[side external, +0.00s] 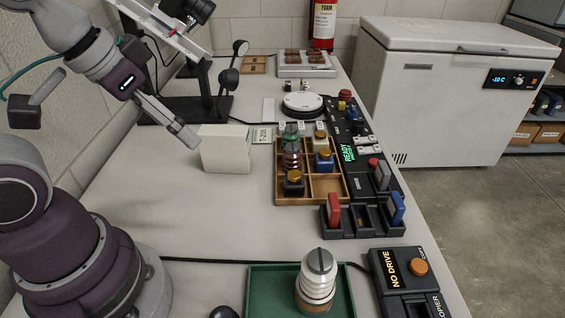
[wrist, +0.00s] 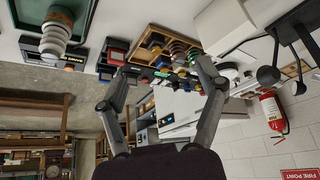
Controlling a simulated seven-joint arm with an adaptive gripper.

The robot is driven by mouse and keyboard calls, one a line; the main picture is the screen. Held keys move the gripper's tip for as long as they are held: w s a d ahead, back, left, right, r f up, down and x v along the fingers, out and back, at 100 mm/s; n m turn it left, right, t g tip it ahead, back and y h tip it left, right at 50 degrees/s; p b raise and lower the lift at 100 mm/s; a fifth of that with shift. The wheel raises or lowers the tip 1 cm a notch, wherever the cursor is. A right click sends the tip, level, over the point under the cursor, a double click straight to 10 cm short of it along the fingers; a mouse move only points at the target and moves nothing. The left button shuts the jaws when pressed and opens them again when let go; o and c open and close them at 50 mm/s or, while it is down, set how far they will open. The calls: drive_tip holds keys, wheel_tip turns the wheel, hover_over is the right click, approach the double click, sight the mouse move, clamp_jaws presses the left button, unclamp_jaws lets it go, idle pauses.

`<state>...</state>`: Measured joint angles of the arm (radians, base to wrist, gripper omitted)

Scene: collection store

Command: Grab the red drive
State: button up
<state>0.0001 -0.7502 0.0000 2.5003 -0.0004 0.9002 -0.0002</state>
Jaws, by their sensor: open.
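The red drive (side external: 333,208) stands upright in the left slot of a black rack (side external: 362,231) in the side view. It also shows small in the wrist view (wrist: 117,55). A blue drive (side external: 397,207) stands in the right end of the same rack. My gripper (side external: 190,141) is in the air at the upper left, above the table and near a white block, well apart from the red drive. In the wrist view its two fingers (wrist: 160,68) are spread apart with nothing held between them.
A wooden divided tray (side external: 325,190) with several knobbed pieces stands just behind the rack. A white block (side external: 226,150) is near my gripper. A green tray (side external: 262,290) with a ribbed cylinder and a black "NO DRIVE" device (side external: 396,285) are in front. The table's left middle is clear.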

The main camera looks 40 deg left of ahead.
drive_tip(key=shift+o, duration=0.8)
drive_tip(key=shift+f, duration=0.1)
